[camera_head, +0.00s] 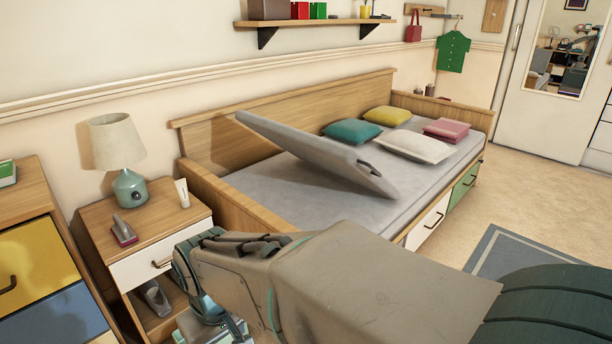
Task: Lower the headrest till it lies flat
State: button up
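The headrest (318,150) is a flat grey padded panel on the daybed. It stands tilted above the grey mattress (290,193), its far-left end high and its near-right end lower. A small dark notch shows near its lower right end. My arm reaches in from the lower right. My gripper (205,318) is at the lower left, in front of the nightstand, well apart from the headrest. Its fingers are partly hidden and cut off near the frame's bottom, so I cannot tell whether they are open.
The wooden bed frame (240,212) has a raised left end. Cushions, including a teal one (352,132), lie at the right. A nightstand (110,222) with a lamp (116,150) stands left of the bed. Free floor (535,190) lies right, beside a blue-grey rug (510,255).

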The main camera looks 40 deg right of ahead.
aim_at(339, 159)
jog(key=z, duration=1.95)
jog(key=i, duration=0.5)
jog(key=u, duration=0.2)
jog(key=k, duration=0.4)
jog(key=z, duration=1.45)
jog(key=i, duration=0.65)
jog(key=u, duration=0.95)
jog(key=i, duration=0.55)
jog(key=u, duration=0.65)
